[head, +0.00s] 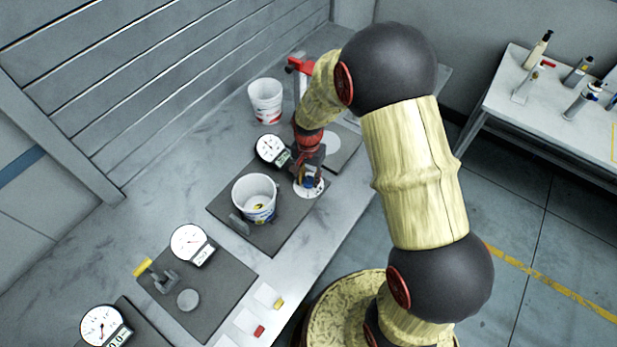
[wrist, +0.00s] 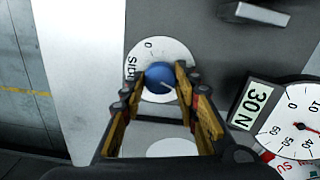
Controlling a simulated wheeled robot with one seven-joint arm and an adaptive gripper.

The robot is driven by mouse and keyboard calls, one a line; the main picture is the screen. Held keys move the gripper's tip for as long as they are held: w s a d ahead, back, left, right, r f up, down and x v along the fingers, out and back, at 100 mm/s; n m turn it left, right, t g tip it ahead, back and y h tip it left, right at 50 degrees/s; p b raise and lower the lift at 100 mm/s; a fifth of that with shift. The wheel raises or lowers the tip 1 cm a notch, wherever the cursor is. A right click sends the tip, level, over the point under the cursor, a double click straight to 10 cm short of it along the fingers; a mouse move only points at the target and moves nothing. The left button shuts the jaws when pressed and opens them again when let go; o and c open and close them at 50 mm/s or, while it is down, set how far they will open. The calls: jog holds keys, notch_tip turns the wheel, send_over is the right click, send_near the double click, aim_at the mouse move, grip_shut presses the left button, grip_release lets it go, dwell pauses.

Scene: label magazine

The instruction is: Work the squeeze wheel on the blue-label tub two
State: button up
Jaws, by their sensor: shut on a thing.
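My gripper (head: 308,179) is shut on a round blue knob (wrist: 160,75) at the center of a white dial disc (wrist: 137,55). The disc carries a 0 and some partly hidden lettering. In the head view the gripper mostly covers the knob, and the disc's rim shows beside it. A white tub (head: 254,190) with a blue and yellow label stands on the same dark plate, left of the gripper. A round gauge (head: 271,149) stands behind it. In the wrist view this gauge (wrist: 305,125) has a display (wrist: 253,105) that reads 30 N.
A second white tub (head: 265,101) with red marking stands farther back near a red-topped post (head: 299,64). Several bottles stand on a side table (head: 550,115).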

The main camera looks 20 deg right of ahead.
aim_at(308, 180)
jog(key=shift+w+m, duration=0.1)
jog(key=shift+m, duration=0.5)
jog(key=o, duration=1.1)
jog(key=shift+o, duration=0.2)
notch_tip(308, 180, up, 12)
dwell(0.5)
